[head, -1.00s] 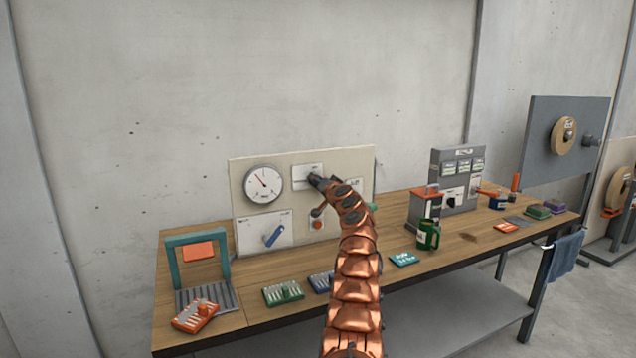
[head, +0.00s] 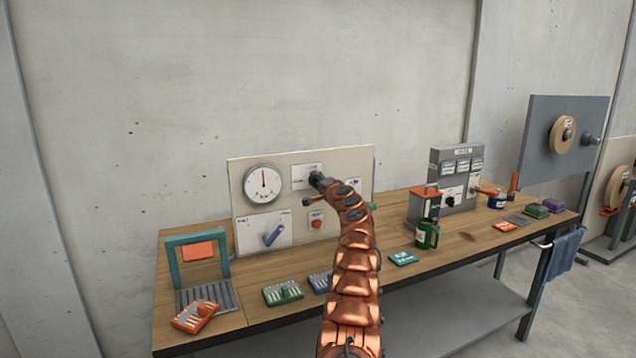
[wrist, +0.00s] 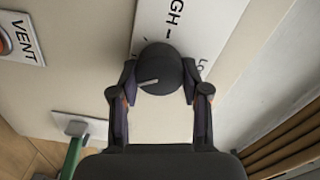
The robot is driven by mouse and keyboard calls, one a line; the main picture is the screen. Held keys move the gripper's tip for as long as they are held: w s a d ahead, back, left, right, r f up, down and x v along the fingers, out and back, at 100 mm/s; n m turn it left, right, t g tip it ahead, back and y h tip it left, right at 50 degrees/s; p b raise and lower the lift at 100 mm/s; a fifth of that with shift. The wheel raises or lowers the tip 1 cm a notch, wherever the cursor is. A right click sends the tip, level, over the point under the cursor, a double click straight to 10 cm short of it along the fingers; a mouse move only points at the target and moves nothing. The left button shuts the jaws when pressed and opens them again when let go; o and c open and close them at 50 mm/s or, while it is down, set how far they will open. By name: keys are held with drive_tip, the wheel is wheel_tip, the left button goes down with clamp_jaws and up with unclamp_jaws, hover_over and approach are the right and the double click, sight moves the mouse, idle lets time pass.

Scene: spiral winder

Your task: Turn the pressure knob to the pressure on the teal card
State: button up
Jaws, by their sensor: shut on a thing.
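The pressure knob (wrist: 160,70) is dark and round, with a pale pointer line, on a white plate whose lettering is partly cut off. My gripper (wrist: 159,78) is shut on it, one finger on each side. In the head view my gripper (head: 317,181) reaches the beige panel (head: 345,165) and hides the knob. The round white gauge (head: 263,185) has its needle pointing about straight up. The teal card (head: 403,258) lies on the bench with white writing too small to read.
An orange vent button (head: 317,224) and a blue lever (head: 273,235) sit below on the panel. A teal frame (head: 197,238) stands left.

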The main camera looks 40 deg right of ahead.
idle(0.4)
drive_tip(key=o, duration=1.1)
drive_tip(key=shift+o, duration=0.2)
drive_tip(key=shift+s+a+r, duration=0.1)
drive_tip(key=shift+s, duration=0.15)
